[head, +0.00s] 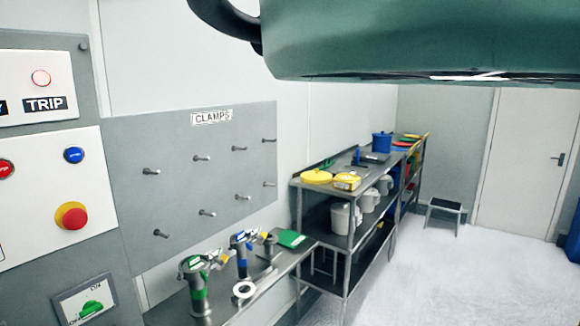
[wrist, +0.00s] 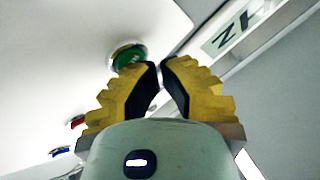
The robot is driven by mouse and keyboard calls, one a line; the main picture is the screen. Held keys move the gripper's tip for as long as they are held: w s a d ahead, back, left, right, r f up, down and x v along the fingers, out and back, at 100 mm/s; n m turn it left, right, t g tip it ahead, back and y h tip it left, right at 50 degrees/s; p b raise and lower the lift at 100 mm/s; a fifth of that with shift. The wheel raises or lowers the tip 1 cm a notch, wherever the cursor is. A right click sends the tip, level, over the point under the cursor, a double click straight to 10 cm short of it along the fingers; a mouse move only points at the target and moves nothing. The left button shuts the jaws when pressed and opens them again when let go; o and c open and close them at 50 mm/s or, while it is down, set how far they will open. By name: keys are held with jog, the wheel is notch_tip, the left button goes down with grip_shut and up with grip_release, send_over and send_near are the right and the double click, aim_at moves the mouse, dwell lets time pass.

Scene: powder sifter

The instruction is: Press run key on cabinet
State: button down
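In the wrist view a green round button (wrist: 128,55) in a pale metal ring sits on the white cabinet panel. It is just left of my gripper's fingertips (wrist: 159,64); whether they touch it I cannot tell. My gripper's two yellow fingers lean together, with only a narrow gap at the tips and nothing between them. In the head view the cabinet (head: 35,200) stands at the left, with a blue button (head: 74,155), a red mushroom button (head: 71,216) and a lamp labelled TRIP (head: 41,77). The green round button and the gripper do not show there.
A grey CLAMPS board (head: 190,165) with several pegs is beside the cabinet. Below it is a bench (head: 235,305) with tools. A shelf rack (head: 345,255) with pots stands farther back. The white floor (head: 450,270) at right is mostly clear, with a step stool (head: 443,207).

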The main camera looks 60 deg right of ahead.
dwell(0.4)
jog(key=shift+s, duration=0.8)
jog(key=shift+s, duration=0.1)
jog(key=shift+s+b, duration=0.45)
jog(key=shift+s, duration=1.95)
